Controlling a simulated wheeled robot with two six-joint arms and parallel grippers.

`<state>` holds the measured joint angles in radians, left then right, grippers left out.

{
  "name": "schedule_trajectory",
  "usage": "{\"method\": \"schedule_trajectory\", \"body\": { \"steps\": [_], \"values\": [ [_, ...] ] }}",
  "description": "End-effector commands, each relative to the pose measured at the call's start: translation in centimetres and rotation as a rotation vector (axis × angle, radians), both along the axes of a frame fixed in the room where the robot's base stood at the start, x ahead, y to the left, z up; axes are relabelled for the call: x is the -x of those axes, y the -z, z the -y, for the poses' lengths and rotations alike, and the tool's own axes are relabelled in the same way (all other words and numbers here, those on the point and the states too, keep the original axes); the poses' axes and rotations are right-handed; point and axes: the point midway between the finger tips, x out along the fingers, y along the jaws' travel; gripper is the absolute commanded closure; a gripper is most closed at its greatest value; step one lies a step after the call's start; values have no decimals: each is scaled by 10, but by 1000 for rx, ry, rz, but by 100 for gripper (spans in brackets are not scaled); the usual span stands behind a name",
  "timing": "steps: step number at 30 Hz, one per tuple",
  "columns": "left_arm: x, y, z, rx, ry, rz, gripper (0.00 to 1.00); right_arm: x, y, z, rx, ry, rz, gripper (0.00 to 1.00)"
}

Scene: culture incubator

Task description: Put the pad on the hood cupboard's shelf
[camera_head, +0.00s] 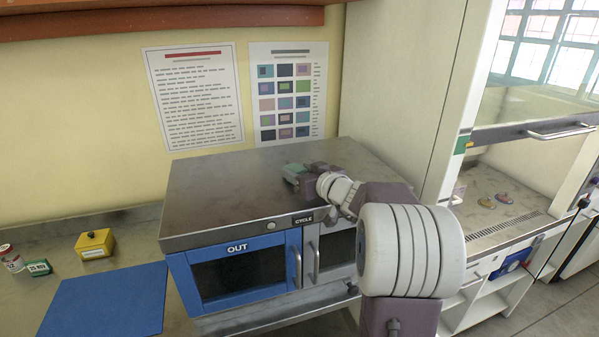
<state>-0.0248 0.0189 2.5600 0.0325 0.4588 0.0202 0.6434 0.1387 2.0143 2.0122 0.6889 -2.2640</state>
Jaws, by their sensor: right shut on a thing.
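My right gripper (298,174) is over the steel top of the incubator box, near its back right part. It is shut on a small flat grey-green thing, which looks like the pad (292,168); my fingers partly cover it. I cannot tell whether it touches the steel top. The hood cupboard (484,306) is the open white unit under the fume hood at the right; its shelf boards show only in part behind my right arm. My left gripper is not in view.
The incubator (237,251) has a blue OUT door and a CYCLE door, both shut. A blue mat (105,300), a yellow box (95,244), a green box (38,268) and a bottle (10,258) are on the left counter. The hood sash (540,130) is raised above small items.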

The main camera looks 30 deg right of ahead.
Motion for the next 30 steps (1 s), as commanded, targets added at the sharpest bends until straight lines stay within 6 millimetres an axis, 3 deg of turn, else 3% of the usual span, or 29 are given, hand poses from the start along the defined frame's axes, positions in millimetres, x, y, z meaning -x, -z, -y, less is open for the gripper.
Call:
{"method": "schedule_trajectory", "body": {
  "steps": [3, 4, 6, 19, 30],
  "values": [
    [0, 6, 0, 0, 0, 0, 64, 0, 4, 0, 0, 0, 0, 85],
    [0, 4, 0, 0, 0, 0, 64, 0, 2, 0, -1, 0, 0, 39],
    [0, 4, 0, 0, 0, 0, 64, 0, 2, 0, -1, 0, 0, 24],
    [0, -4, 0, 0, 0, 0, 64, 2, -4, 0, 0, 1, 1, 24],
    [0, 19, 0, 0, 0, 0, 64, 86, -17, 0, 4, 5, 3, 24]
  ]
}}
